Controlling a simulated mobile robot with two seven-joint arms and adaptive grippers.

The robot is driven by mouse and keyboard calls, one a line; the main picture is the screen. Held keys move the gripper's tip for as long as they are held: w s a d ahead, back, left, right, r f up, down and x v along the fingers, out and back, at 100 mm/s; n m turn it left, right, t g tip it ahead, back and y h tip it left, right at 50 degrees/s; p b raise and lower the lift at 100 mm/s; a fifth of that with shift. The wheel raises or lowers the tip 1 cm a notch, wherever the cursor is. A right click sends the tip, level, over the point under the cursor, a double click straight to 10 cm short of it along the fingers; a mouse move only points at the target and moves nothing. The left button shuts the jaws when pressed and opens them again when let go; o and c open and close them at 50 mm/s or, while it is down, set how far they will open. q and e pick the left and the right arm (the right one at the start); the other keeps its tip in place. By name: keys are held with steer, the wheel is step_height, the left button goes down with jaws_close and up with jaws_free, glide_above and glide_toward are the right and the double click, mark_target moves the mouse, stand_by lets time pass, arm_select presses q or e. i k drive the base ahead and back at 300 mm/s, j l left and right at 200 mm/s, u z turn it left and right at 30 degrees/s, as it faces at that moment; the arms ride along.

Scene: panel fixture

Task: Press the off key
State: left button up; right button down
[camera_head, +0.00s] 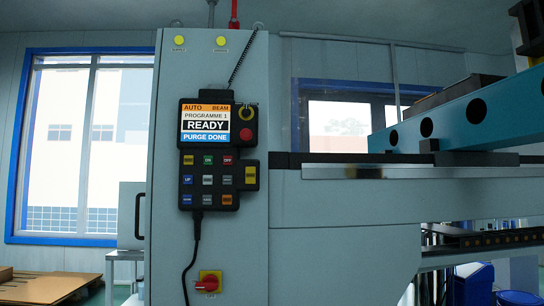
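A black control pendant (204,151) hangs on the front of a grey cabinet. Its screen (205,124) reads AUTO, BEAM, PROGRAMME 1, READY and PURGE DONE. Below the screen is a keypad with rows of small coloured keys. The red key (228,160) at the right end of the top row has a label that appears to read OFF. The green key (208,160) beside it appears to read ON. Neither of my grippers shows in the head view, and nothing covers the keypad.
A red knob (246,134) sits right of the screen, and a yellow key (250,175) sits right of the keypad. A red rotary switch (208,283) is low on the cabinet (285,240). A blue beam (480,118) extends at the right. A cable hangs below the pendant.

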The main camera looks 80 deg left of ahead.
mark_target(227, 160)
steer(key=u, duration=2.85)
steer(key=i+j+z, duration=0.3)
steer(key=j, duration=0.35)
steer(key=i+j+z, duration=0.1)
steer(key=i+j, duration=0.15)
steer(key=i+j+z, duration=0.15)
steer(key=j, duration=0.3)
steer(key=i+j+z, duration=0.15)
steer(key=j, duration=0.2)
